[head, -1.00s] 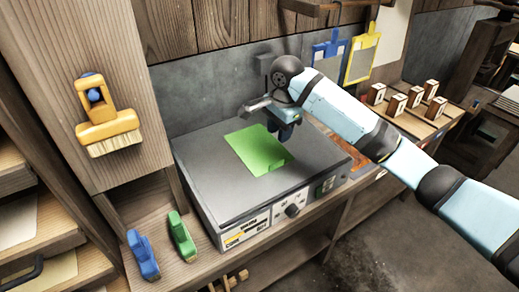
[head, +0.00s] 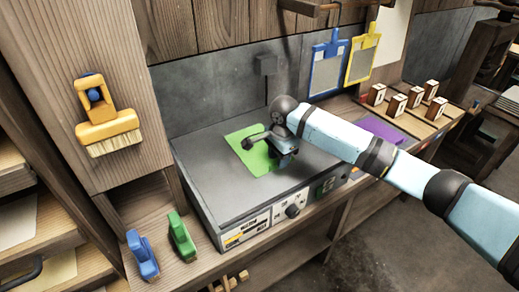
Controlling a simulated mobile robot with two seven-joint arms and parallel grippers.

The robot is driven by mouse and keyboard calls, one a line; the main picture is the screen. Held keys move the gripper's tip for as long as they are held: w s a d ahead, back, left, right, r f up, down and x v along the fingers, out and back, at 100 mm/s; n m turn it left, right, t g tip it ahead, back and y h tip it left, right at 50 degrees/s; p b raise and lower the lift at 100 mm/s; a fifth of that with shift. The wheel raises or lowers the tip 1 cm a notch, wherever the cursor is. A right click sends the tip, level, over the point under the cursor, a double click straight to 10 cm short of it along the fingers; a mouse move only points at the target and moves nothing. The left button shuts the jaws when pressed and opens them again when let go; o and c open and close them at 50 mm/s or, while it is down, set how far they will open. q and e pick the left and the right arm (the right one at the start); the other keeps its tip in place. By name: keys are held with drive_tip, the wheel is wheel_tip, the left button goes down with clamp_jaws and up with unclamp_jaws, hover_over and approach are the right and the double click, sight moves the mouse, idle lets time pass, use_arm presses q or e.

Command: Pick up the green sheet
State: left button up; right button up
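The green sheet (head: 243,153) lies flat on the grey top of a box-shaped machine (head: 205,165) in the head view. My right gripper (head: 284,160) is over the sheet's right part and hides some of it. Its fingers point down and are mostly hidden by the wrist, so I cannot tell whether they are open or touch the sheet. My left gripper is not in view.
A purple sheet (head: 386,130) lies on the bench to the right, partly behind my arm. Blue (head: 328,65) and yellow (head: 363,56) framed screens hang at the back. Blue (head: 142,254) and green (head: 182,238) handled tools stand front left. A brush (head: 108,130) hangs on the left panel.

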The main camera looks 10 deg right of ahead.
drive_tip(key=shift+w+f, duration=0.1)
drive_tip(key=shift+f, duration=0.8)
drive_tip(key=shift+c, duration=0.4)
clamp_jaws()
wheel_tip(320, 180, up, 20)
